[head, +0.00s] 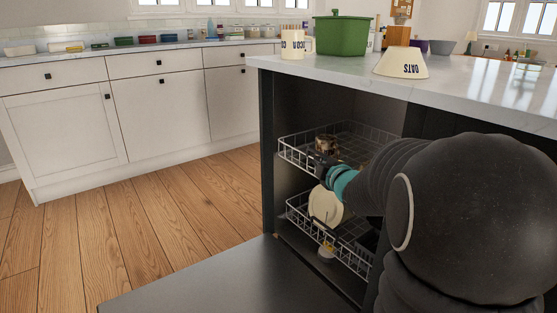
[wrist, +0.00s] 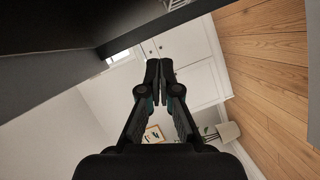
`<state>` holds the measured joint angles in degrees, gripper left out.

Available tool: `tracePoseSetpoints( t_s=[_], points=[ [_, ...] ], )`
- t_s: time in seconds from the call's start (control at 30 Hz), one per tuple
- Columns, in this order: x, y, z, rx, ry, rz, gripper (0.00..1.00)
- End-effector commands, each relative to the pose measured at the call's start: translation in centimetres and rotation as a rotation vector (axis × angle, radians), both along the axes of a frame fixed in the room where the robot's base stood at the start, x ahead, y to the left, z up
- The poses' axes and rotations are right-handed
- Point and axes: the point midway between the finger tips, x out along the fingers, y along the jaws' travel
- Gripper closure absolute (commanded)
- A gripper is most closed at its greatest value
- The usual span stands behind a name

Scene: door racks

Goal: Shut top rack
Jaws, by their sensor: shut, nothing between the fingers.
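The top rack (head: 297,151) is a silver wire rack, pulled out of the dark dishwasher under the counter. A brown cup-like item (head: 326,144) stands in it. My gripper (head: 319,161) is at the rack's front rim and overlaps it in the head view; I cannot tell if they touch. In the wrist view my gripper (wrist: 159,66) has its two black fingers together, with nothing between them. My arm hides the right part of the rack in the head view.
The lower rack (head: 297,212) is also out, holding pale plates (head: 325,206). The open door (head: 235,275) lies flat in front. Wooden floor (head: 150,215) at left is clear.

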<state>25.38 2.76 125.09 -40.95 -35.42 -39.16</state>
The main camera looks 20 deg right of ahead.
Motion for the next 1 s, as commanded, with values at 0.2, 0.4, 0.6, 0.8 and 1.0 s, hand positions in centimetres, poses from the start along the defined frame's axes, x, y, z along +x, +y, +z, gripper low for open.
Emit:
tracePoseSetpoints(
  t_s=[0.2,0.4,0.6,0.8,1.0],
  points=[
    [1.9,-1.3,-2.5,-0.119,-0.089,0.128,1.00],
    [2.8,-1.3,-2.7,-0.144,-0.112,0.161,1.00],
    [5.7,-0.9,-2.8,-0.143,-0.112,0.161,1.00],
    [9.5,-0.5,-3.1,-0.142,-0.111,0.160,1.00],
    [12.4,-1.1,-3.3,-0.142,-0.109,0.155,1.00]
  ],
)
